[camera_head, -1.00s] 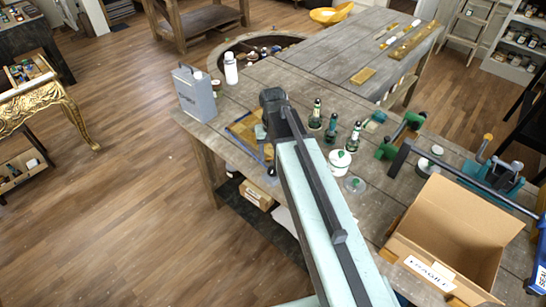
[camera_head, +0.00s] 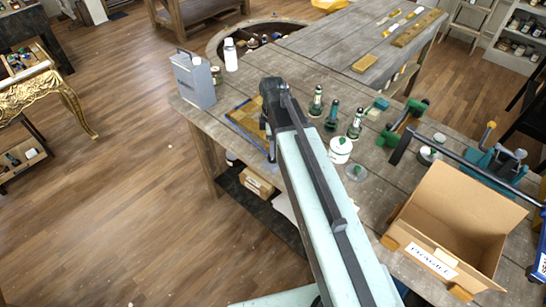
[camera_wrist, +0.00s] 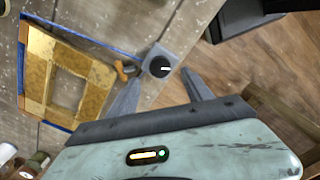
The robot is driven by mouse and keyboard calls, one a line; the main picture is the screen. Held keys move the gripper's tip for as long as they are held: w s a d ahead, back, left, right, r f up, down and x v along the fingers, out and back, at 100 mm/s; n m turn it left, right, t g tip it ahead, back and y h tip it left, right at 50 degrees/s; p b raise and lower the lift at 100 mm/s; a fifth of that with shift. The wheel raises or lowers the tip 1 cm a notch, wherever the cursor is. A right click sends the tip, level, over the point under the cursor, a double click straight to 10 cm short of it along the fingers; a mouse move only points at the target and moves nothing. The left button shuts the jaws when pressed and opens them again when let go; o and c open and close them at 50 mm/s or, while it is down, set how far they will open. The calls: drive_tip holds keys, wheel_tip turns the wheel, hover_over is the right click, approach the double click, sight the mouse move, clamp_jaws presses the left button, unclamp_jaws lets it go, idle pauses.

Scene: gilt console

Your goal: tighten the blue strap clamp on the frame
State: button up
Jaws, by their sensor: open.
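The gilt frame (camera_wrist: 38,66) lies flat on the grey wooden bench, with a blue strap (camera_wrist: 88,38) around its outside. In the head view the frame (camera_head: 240,122) is partly behind my arm. The strap runs to a grey clamp block (camera_wrist: 174,57) with a round black knob (camera_wrist: 158,68) bearing a white mark. A small orange-brown piece sits beside the block. My gripper (camera_wrist: 161,77) is open, its two fingers on either side of the knob in the picture. I cannot tell the height gap or whether they touch.
A grey can (camera_head: 193,82) and white bottle (camera_head: 230,54) stand behind the frame. Dark green bottles (camera_head: 332,114) and a white jar (camera_head: 340,150) stand right of my arm. An open cardboard box (camera_head: 455,225) is at the right. The bench edge is close to the clamp, with floor beyond.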

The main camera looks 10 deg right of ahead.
wheel_tip(320, 180, down, 6)
drive_tip(key=b, duration=0.5)
drive_tip(key=shift+f, duration=0.1)
clamp_jaws()
drive_tip(key=shift+m, duration=0.3)
drive_tip(key=m, duration=0.8)
drive_tip(key=shift+m, duration=0.3)
